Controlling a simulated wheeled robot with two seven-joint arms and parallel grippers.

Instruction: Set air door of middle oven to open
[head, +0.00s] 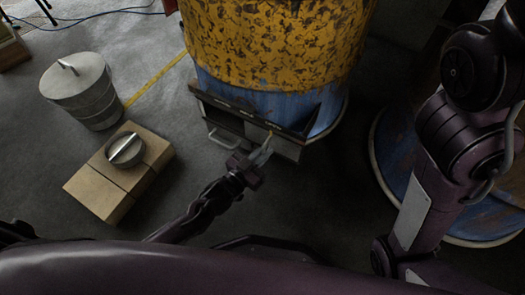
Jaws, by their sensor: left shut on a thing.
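The oven in front of me is a barrel (275,40) with a chipped yellow upper part and a blue lower part. Low on its front sits a dark metal air door assembly (285,148) under a slanted dark rail. A loop handle (222,139) sticks out at its left. My left gripper (264,146) reaches up to the assembly's front, right of that loop, and is shut on a small part of the air door there. The fingers hide most of the held part. My right arm stands at the right, its gripper out of view.
A lidded metal bucket (88,98) stands at the left. Cardboard-coloured blocks (95,190) on the floor carry a round metal lid (125,151) with a bar handle. Another blue round barrel base (385,160) is at the right, partly behind my right arm. Floor between the blocks and oven is clear.

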